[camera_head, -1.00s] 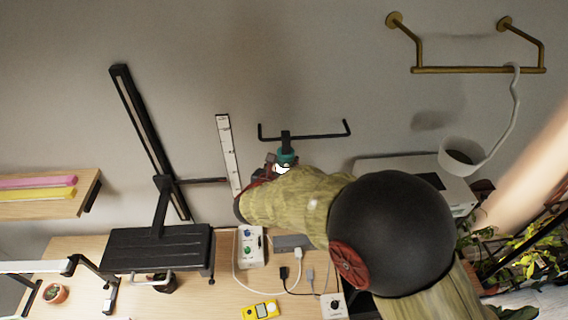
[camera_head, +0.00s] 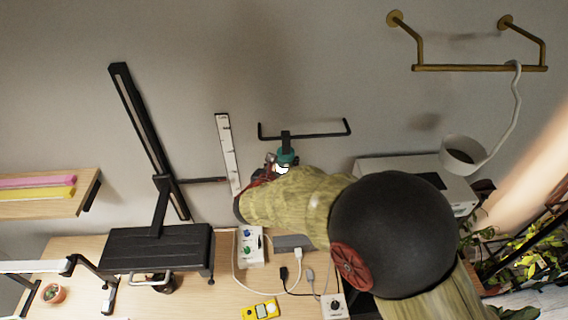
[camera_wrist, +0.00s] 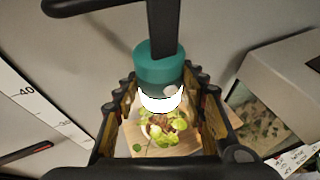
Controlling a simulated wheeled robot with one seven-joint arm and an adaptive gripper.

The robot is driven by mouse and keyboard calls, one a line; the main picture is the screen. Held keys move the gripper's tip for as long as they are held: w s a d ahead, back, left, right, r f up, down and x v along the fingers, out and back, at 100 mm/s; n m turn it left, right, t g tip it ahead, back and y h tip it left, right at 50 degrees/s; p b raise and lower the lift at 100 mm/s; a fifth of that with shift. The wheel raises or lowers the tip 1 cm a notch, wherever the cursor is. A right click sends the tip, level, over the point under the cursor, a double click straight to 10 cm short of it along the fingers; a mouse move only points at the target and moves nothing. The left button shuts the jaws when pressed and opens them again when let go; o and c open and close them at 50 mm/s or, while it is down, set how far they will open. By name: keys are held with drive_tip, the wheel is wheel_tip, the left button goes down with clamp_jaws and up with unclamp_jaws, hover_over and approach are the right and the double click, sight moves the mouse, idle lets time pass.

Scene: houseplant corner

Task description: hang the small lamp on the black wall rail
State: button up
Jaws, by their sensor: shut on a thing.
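The small lamp has a teal body (camera_wrist: 160,65), a glowing white bulb (camera_wrist: 162,100) and a flat black hook (camera_wrist: 165,22) rising from it. It also shows in the head view as a teal spot (camera_head: 288,158). My gripper (camera_wrist: 162,92) has its fingers on both sides of the lamp and is shut on it. In the head view my gripper (camera_head: 270,170) is partly hidden by my arm. The black wall rail (camera_head: 318,134) is right above the lamp. The hook's top meets or overlaps the rail; I cannot tell whether it is hooked over it.
A white measuring strip (camera_head: 228,155) is on the wall left of the rail. A black desk lamp (camera_head: 150,140) stands farther left. A brass rail (camera_head: 480,68) with a hanging white pot (camera_head: 463,150) is at the upper right. Below is a wooden desk (camera_head: 215,295) with cables and small items.

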drive_tip(key=o, duration=1.4)
drive_tip(key=shift+c, duration=0.2)
drive_tip(key=v, duration=1.2)
